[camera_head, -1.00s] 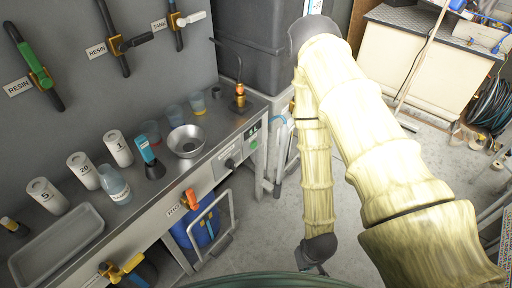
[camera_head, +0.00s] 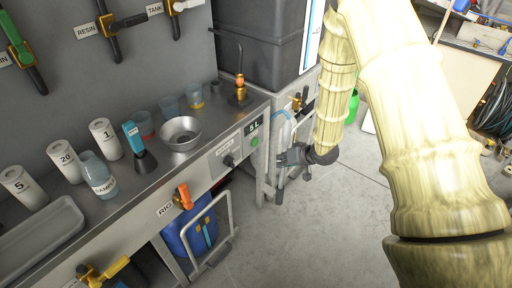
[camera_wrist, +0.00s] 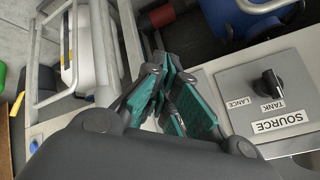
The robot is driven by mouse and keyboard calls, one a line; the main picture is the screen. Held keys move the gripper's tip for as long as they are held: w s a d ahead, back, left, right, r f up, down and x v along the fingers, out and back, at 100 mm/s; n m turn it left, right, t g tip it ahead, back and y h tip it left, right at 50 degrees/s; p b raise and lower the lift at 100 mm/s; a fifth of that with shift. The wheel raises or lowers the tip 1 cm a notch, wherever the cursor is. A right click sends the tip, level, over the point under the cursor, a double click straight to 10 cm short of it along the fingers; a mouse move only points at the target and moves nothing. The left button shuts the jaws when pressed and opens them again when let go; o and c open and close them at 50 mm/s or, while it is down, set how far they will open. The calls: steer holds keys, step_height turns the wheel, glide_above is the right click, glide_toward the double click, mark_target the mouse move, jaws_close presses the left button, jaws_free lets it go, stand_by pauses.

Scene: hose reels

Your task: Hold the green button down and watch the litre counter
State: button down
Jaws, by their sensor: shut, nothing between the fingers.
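The green button (camera_head: 254,142) sits on the front face of the steel bench, near its right end. The litre counter (camera_head: 253,126) is a small dark display just above it; it seems to show a single digit and an L, too small to read surely. My gripper (camera_head: 284,158) is to the right of the button and a little lower, apart from it. In the wrist view its teal-padded fingers (camera_wrist: 172,105) are closed together with nothing held. The button and the counter do not show in the wrist view.
The source selector (camera_head: 229,160) is left of the button; it shows large in the wrist view (camera_wrist: 267,84). An orange-handled valve (camera_head: 183,197) and a metal rail (camera_head: 208,228) stick out lower left. Open floor (camera_head: 340,215) lies right of the bench.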

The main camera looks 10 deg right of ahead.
mark_target(255, 143)
steer(key=shift+w+a, duration=0.1)
steer(key=shift+w, duration=0.05)
steer(key=w+a+b, duration=0.1)
steer(key=w+a, duration=0.4)
steer(key=w, duration=0.1)
steer(key=shift+w+a+b, duration=0.15)
steer(key=shift+w+b, duration=0.2)
stand_by(0.4)
steer(key=shift+w+a+r+p, duration=0.15)
steer(key=shift+w+a+p, duration=0.1)
steer(key=shift+p, duration=0.15)
stand_by(1.2)
steer(key=shift+w+a+p, duration=0.35)
steer(key=shift+w+p, duration=0.05)
steer(key=shift+w, duration=0.15)
stand_by(2.5)
stand_by(1.5)
steer(key=shift+s+d+p, duration=0.4)
steer(key=shift+s+d, duration=0.2)
steer(key=shift+s, duration=0.2)
